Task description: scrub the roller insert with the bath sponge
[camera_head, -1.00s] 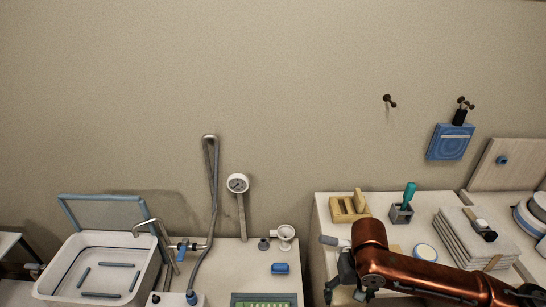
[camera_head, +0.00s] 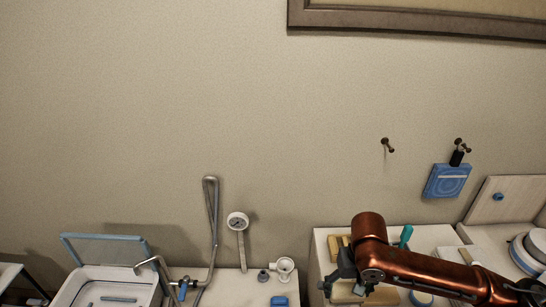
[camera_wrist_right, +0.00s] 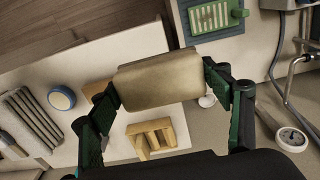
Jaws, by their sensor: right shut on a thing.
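The bath sponge looks to be the tan block (camera_wrist_right: 155,82) held across my right gripper (camera_wrist_right: 160,88) in the wrist view. The fingers are shut on its two ends. In the head view my right gripper (camera_head: 348,284) is over the right-hand counter's left part, with the tan block (camera_head: 346,294) low between its fingers. A green ribbed panel (camera_wrist_right: 213,17) at the top of the wrist view may be the roller insert; I cannot be sure. It is apart from the sponge. My left gripper is not in view.
A wooden rack (camera_wrist_right: 152,137) stands near the held sponge. A white cup (camera_head: 282,266), dial gauge (camera_head: 238,221) and bent hose (camera_head: 212,215) stand on the left counter.

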